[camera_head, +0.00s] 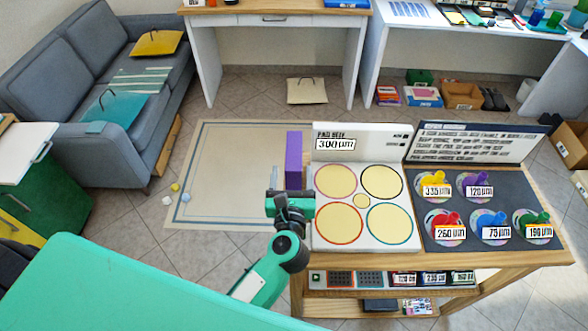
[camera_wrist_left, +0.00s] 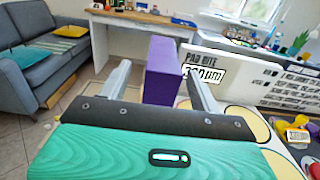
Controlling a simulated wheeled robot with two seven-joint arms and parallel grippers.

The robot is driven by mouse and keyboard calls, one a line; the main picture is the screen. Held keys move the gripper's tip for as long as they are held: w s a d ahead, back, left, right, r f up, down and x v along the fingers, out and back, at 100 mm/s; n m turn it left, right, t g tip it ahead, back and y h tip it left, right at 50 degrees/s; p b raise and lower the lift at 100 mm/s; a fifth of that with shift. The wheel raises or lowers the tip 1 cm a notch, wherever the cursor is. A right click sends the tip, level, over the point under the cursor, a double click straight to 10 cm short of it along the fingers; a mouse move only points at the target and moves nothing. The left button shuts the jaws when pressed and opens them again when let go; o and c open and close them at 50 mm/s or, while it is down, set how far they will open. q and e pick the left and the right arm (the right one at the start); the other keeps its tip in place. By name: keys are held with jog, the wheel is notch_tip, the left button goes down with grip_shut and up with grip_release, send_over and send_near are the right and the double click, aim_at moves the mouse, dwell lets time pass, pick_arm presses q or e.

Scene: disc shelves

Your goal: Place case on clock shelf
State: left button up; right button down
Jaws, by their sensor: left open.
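A purple case (camera_head: 293,160) stands upright at the left edge of the wooden table, beside the white board with colored circles. It also shows in the left wrist view (camera_wrist_left: 163,72), in line with the gap between my fingers. My left gripper (camera_head: 288,188) is open at the near side of the case, with one finger showing to its left. The fingers (camera_wrist_left: 157,82) show a gap on each side of the case. I cannot tell how far they reach along it. My right gripper is not in view. I cannot make out a clock shelf.
The white board (camera_head: 408,240) and a dark panel (camera_head: 475,237) with several labeled colored discs fill the tabletop. A lower shelf (camera_head: 465,292) holds labeled dark items.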

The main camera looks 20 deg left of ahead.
aim_at(294, 154)
pick_arm(q)
jog(key=shift+w+a, duration=0.1)
jog(key=shift+w, duration=0.2)
jog(key=shift+w+a+r+p, duration=0.1)
jog(key=shift+w+r+p, duration=0.05)
jog(key=shift+w+p, duration=0.35)
jog(key=p+x, duration=0.1)
jog(key=x, duration=0.2)
jog(key=shift+w, duration=0.25)
jog(key=shift+w+a+f, duration=0.1)
jog(key=shift+w+f, duration=0.1)
jog(key=shift+w, duration=0.25)
jog(key=c, duration=1)
grip_shut()
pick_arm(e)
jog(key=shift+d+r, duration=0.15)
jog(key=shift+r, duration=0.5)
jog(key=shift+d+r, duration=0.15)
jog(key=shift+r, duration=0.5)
pick_arm(q)
jog(key=shift+r, duration=0.1)
